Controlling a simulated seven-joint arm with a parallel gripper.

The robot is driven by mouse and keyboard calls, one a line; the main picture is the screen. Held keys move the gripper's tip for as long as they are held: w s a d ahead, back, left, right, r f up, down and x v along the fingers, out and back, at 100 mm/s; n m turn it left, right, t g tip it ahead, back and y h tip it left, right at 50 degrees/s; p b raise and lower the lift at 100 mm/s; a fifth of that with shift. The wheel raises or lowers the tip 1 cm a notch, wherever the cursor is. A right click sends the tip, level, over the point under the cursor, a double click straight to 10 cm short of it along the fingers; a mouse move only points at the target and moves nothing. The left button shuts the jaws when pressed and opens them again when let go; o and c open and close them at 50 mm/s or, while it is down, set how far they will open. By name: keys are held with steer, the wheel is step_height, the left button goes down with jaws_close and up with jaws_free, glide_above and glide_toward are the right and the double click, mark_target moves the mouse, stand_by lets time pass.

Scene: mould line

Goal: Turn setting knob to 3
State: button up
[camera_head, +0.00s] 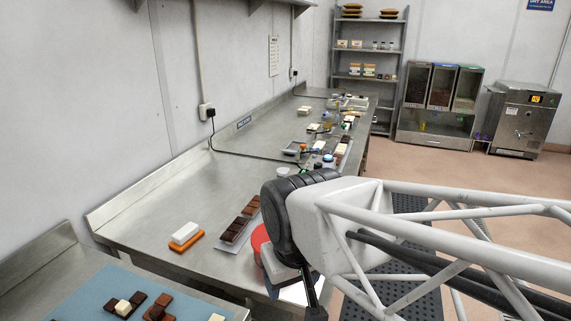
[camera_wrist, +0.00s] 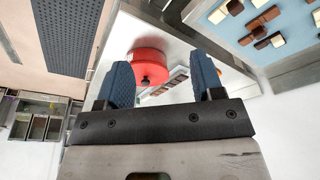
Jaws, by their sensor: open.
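My gripper (camera_wrist: 165,80) is open, with nothing between its two blue-grey fingers in the wrist view. Beyond the fingers is a round red object (camera_wrist: 150,62) with a small dark knob-like part (camera_wrist: 146,81) at its lower edge. I cannot tell whether this part is the setting knob, and no number or pointer can be read. In the head view only the left edge of the red object (camera_head: 258,240) shows, on the steel bench; my arm hides the rest.
A blue mat (camera_head: 80,285) with chocolate pieces is nearer. Small items and a cable lie further back. Bare steel shows between.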

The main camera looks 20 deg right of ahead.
steer(key=shift+w+r, duration=0.1)
steer(key=w+d+r+n, duration=0.1)
steer(key=w+d+r, duration=0.2)
steer(key=w, duration=0.5)
steer(key=w+d+r+n, duration=0.1)
steer(key=w+d+r, duration=0.15)
steer(key=w, duration=0.65)
steer(key=n+g, duration=0.3)
steer(key=n, duration=0.4)
glide_above(318, 164)
steer(key=f, duration=1)
steer(key=shift+s+a+f, duration=0.1)
steer(key=shift+a, duration=0.1)
steer(key=shift+d+f, duration=0.2)
steer(key=shift+d, duration=0.1)
steer(key=shift+f, duration=0.1)
steer(key=shift+f, duration=3.8)
